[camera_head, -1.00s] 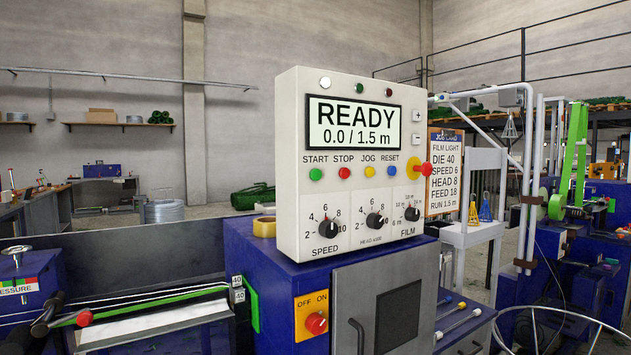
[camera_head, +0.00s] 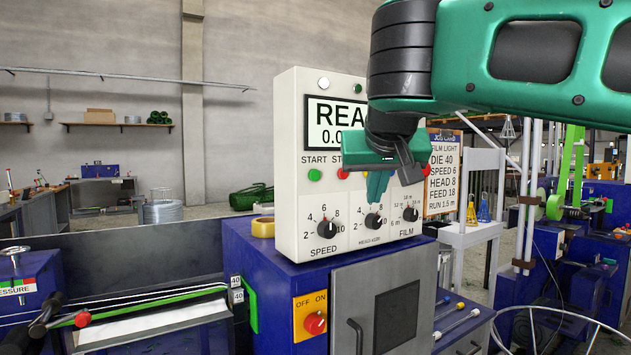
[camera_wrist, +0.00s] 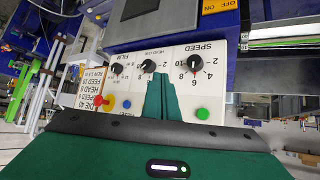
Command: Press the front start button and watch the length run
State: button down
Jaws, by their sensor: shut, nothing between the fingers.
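The white control box (camera_head: 289,235) stands on the blue machine cabinet. Its green START button (camera_head: 314,175) is uncovered in the head view; it also shows in the wrist view (camera_wrist: 202,114), right of my fingers. The display (camera_head: 323,123) is partly hidden by my arm; "REA" and the start of the lower line, "0.0", can be read. My gripper (camera_head: 375,192) is shut and empty, in front of the panel, right of START and above the HEAD knob. In the wrist view its green fingers (camera_wrist: 157,84) lie together. Contact with the panel cannot be told. JOG and RESET are hidden in the head view.
Three black knobs, among them the SPEED knob (camera_head: 327,230), sit low on the panel. The red STOP button (camera_head: 343,172) is just left of my gripper. A red rotary switch (camera_head: 315,322) is on the cabinet below. A job card (camera_head: 443,165) hangs to the right.

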aim_at(314, 175)
jog(key=shift+t+y, duration=0.3)
jog(key=shift+y, duration=0.1)
jog(key=a+r, duration=0.2)
jog(key=a, duration=0.1)
jog(key=s+a+r, duration=0.1)
jog(key=shift+a, duration=0.3)
jog(key=shift+w, duration=0.1)
jog(key=shift+w+a, duration=0.8)
jog(key=shift+w, duration=0.4)
jog(key=shift+w+a, duration=0.85)
jog(key=shift+w, duration=0.35)
jog(key=shift+w+a, duration=0.8)
jog(key=shift+w, duration=0.4)
jog(key=shift+w+a, duration=0.1)
jog(key=shift+w+a, duration=0.15)
